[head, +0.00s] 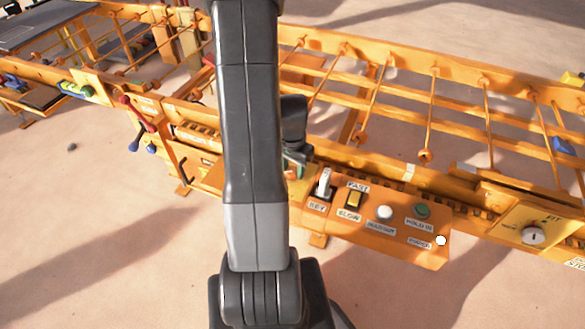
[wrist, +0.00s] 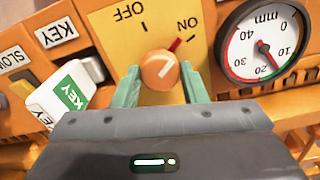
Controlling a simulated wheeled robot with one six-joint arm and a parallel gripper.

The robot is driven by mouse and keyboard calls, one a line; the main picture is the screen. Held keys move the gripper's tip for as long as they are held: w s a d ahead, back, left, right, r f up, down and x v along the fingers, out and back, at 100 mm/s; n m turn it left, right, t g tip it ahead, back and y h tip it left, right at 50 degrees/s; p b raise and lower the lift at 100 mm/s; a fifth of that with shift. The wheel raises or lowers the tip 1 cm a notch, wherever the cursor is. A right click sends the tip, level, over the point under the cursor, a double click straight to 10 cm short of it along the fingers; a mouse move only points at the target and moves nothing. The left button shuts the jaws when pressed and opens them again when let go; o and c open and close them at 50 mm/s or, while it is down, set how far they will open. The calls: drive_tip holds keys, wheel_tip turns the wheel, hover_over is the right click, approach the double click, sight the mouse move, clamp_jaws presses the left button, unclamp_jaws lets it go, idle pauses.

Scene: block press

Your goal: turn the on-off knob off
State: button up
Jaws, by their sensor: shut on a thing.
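The on-off knob (wrist: 160,70) is a round orange knob on a yellow plate (wrist: 130,42) marked OFF and ON. In the wrist view its white line and a red mark beside it point up and right, toward ON. My gripper (wrist: 162,88) has its green fingers on either side of the knob, shut on it. In the head view my gripper (head: 295,163) shows partly behind my arm at the orange machine's front, and the knob is hidden there.
A white KEY tag (wrist: 62,98) stands close left of my fingers, and a round mm gauge (wrist: 264,45) is at the right. In the head view an orange control box (head: 385,235) with switches and buttons lies just right of my gripper.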

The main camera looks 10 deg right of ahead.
sight(293, 171)
drive_tip(key=n+b, duration=0.1)
drive_tip(key=n, duration=0.4)
drive_tip(key=shift+n, duration=0.3)
drive_tip(key=n, duration=0.5)
drive_tip(key=shift+b, duration=0.35)
drive_tip(key=shift+n, duration=0.4)
drive_tip(key=o, duration=1)
drive_tip(key=shift+r, duration=0.1)
wheel_tip(293, 171, up, 14)
drive_tip(key=shift+f+p, duration=0.15)
drive_tip(key=shift+p, duration=0.9)
